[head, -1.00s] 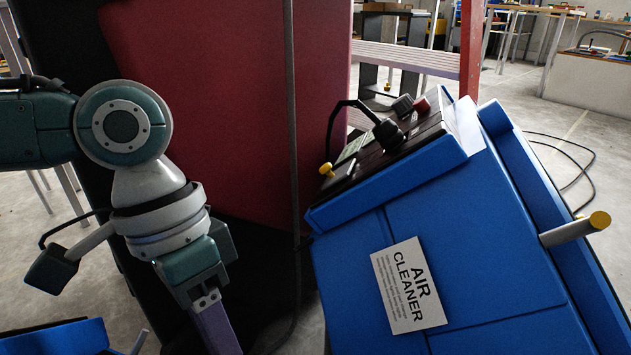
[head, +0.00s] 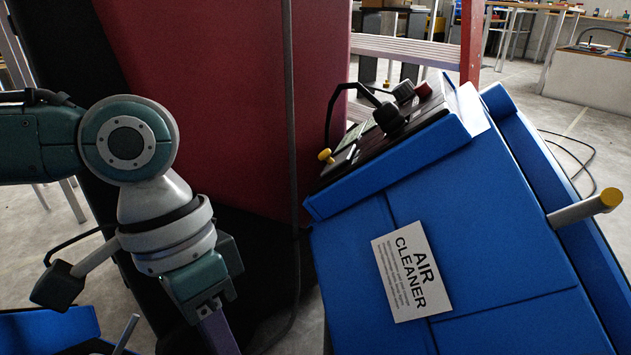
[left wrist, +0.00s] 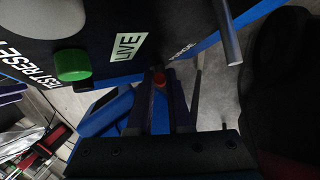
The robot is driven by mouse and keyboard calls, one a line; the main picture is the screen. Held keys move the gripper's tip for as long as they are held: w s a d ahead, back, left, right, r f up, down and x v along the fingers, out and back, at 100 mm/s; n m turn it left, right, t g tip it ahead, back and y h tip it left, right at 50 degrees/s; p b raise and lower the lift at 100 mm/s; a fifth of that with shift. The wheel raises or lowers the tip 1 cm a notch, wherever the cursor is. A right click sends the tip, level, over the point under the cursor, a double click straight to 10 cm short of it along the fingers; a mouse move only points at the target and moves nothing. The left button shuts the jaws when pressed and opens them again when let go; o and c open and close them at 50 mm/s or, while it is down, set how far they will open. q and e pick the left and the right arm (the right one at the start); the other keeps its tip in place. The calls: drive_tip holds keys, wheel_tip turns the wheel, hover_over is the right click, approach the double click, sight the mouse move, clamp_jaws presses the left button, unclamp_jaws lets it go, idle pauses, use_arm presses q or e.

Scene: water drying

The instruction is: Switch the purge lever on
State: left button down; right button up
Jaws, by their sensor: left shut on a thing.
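My left gripper (left wrist: 160,98) is seen close up in the left wrist view, with its two dark fingers shut on a small red-tipped lever (left wrist: 160,80). The lever sits at the edge of a black panel (left wrist: 95,30), by a partly hidden label I cannot fully read, so I take it as the purge lever. Its shaft is mostly hidden between the fingers. In the head view my left gripper (head: 217,331) points down at the bottom, and its fingertips are out of frame. My right gripper is not in view.
The black panel carries a green button (left wrist: 73,65) and a LIVE label (left wrist: 129,46). A metal rod (left wrist: 228,32) stands to the right of the lever. A blue air cleaner (head: 480,215) fills the head view's right side. A dark red cabinet (head: 220,100) stands behind my arm.

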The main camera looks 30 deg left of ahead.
use_arm(q)
drive_tip(key=p, duration=0.2)
drive_tip(key=shift+a+r+h+p, duration=0.15)
drive_tip(key=shift+a+h+p, duration=0.1)
drive_tip(key=shift+h+p, duration=0.15)
drive_tip(key=shift+w+a+f+m+h, duration=0.1)
drive_tip(key=shift+f+m+h, duration=0.25)
drive_tip(key=shift+m+h, duration=0.2)
drive_tip(key=c, duration=0.8)
unclamp_jaws()
drive_tip(key=shift+c, duration=0.2)
drive_tip(key=p+v, duration=0.5)
drive_tip(key=v, duration=0.5)
